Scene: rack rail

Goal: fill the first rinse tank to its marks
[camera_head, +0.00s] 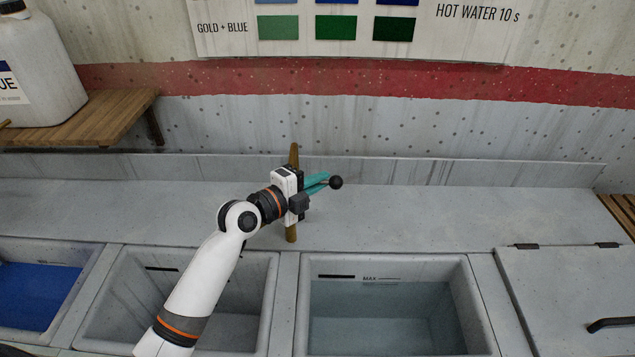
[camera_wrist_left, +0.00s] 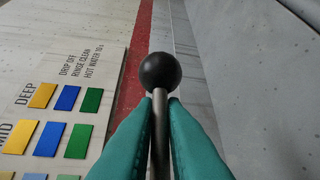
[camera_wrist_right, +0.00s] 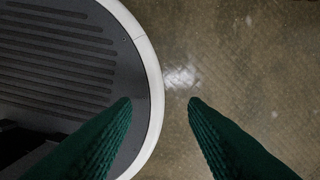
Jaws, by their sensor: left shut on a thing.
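My left gripper (camera_head: 322,182) is shut on a thin metal lever with a black ball knob (camera_head: 336,182). In the left wrist view the lever's rod (camera_wrist_left: 160,125) lies between the teal fingers and the knob (camera_wrist_left: 160,72) sticks out past the tips. A brass pipe (camera_head: 292,232) shows behind the gripper; its middle is hidden. A tank (camera_head: 475,310) with a MAX mark (camera_head: 370,279) holds clear water, its surface below the mark. The tank to its left (camera_head: 265,310) looks empty, partly hidden by my arm. My right gripper (camera_wrist_right: 160,102) is open and empty, over the floor.
A tank of blue liquid (camera_head: 30,292) is at the far left. A closed lid (camera_head: 565,290) with a black handle (camera_head: 610,324) is at the right. A white jug (camera_head: 40,70) stands on a wooden shelf (camera_head: 105,115). The grey ledge (camera_head: 450,215) is clear.

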